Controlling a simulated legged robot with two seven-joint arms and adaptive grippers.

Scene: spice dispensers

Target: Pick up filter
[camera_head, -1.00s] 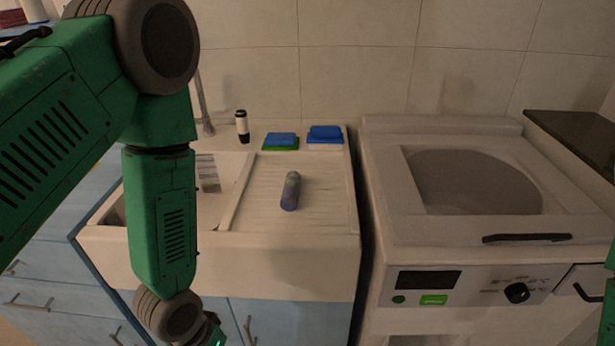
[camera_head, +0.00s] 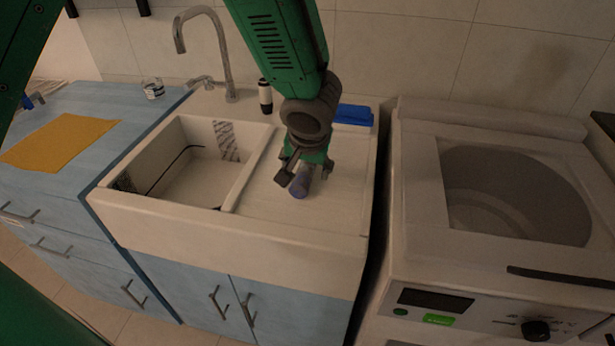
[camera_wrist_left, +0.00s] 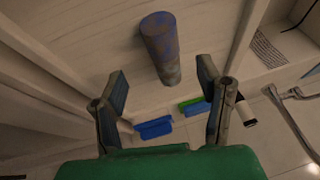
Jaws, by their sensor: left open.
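The filter appears to be the blue-purple cylinder lying on the ribbed drainboard; it shows in the head view (camera_head: 300,187) and in the wrist view (camera_wrist_left: 160,45). My left gripper (camera_head: 306,172) is above it, with its fingers spread on either side of it in the head view. In the wrist view my left gripper (camera_wrist_left: 161,82) is open and empty. The cylinder's near end lies in line with the gap, beyond the fingertips. The arm and fingers hide part of the cylinder in the head view. My right gripper is not in view.
The sink basin (camera_head: 180,172) and tap (camera_head: 226,60) are to the left. A white appliance (camera_head: 420,215) is to the right. The drainboard around the cylinder is clear.

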